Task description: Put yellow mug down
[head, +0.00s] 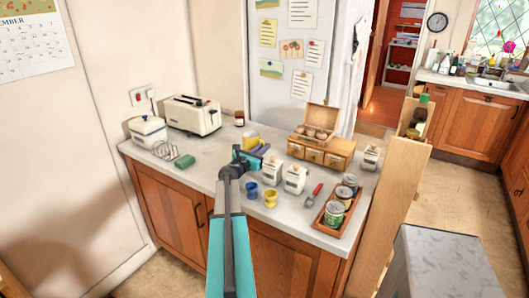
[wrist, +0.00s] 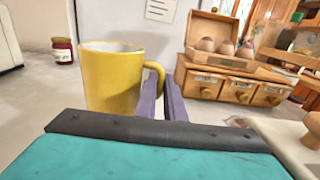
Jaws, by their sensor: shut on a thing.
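The yellow mug (wrist: 110,78) stands upright in the wrist view, with its handle on the right. My gripper (wrist: 160,97) has its purple fingers shut on that handle. In the head view the mug (head: 250,139) is partly hidden behind my gripper (head: 262,150), over the back middle of the pale counter (head: 215,168). The mug's base is hidden in the wrist view, so I cannot tell whether it touches the counter.
Two white canisters (head: 295,179), a blue cup (head: 251,190) and a yellow egg cup (head: 270,197) stand in front and right. Wooden drawers (head: 338,160) with an egg box are at right. A tray of cans (head: 321,222) is nearer.

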